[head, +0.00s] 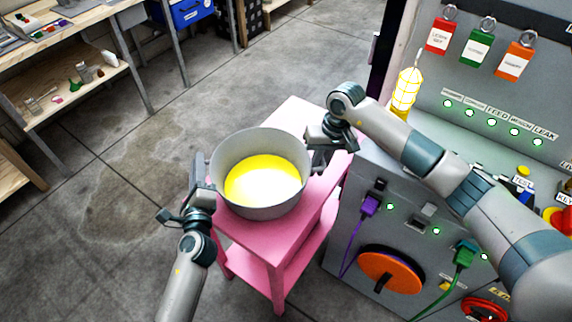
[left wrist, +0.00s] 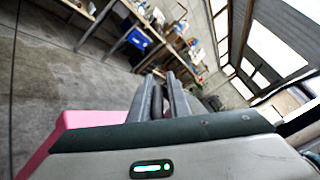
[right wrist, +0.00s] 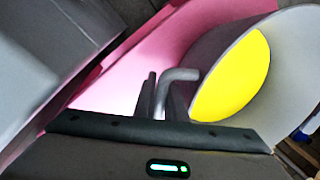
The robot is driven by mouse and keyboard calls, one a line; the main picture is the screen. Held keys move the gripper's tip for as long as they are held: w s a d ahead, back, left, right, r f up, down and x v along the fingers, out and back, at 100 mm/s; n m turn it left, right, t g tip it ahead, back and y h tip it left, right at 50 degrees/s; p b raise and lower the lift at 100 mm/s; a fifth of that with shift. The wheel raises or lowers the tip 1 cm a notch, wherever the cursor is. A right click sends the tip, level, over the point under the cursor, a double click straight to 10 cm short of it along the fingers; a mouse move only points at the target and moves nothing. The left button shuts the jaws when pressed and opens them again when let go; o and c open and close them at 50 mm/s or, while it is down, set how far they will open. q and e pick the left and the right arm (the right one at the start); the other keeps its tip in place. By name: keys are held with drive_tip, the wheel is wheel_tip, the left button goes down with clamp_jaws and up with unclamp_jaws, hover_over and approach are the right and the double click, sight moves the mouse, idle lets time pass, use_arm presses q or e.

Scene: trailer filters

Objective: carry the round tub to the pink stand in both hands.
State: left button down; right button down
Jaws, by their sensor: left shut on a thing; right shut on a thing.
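The round grey tub (head: 262,212), with bright yellow contents, is over the pink stand's top (head: 243,236) in the head view. It looks level; I cannot tell whether its base touches the stand. My left gripper (head: 206,188) is shut at the tub's left side; in the left wrist view its fingers (left wrist: 167,100) are close together, and the tub is not clearly seen there. My right gripper (head: 314,142) is at the tub's right side. In the right wrist view its fingers (right wrist: 163,100) are shut on a bent grey handle (right wrist: 178,75) beside the tub wall (right wrist: 210,58).
A grey control panel (head: 400,215) with cables, a wheel and coloured tags stands close on the right. A wooden workbench (head: 75,48) with a lower shelf and a blue bin (head: 190,12) are at the back left. The concrete floor (head: 130,200) on the left is clear.

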use_arm(q)
drive_tip(key=shift+d+f+b, duration=0.15)
drive_tip(key=shift+f+b, duration=0.2)
drive_tip(key=shift+f, duration=0.15)
use_arm(e)
drive_tip(key=shift+a+f, duration=0.15)
drive_tip(key=shift+f, duration=0.3)
use_arm(q)
drive_tip(key=c, duration=1.7)
unclamp_jaws()
use_arm(e)
drive_tip(key=c, duration=1.8)
unclamp_jaws()
use_arm(q)
drive_tip(key=shift+o, duration=0.2)
drive_tip(key=shift+s, duration=0.45)
drive_tip(key=s+d, duration=0.1)
drive_tip(key=s, duration=1)
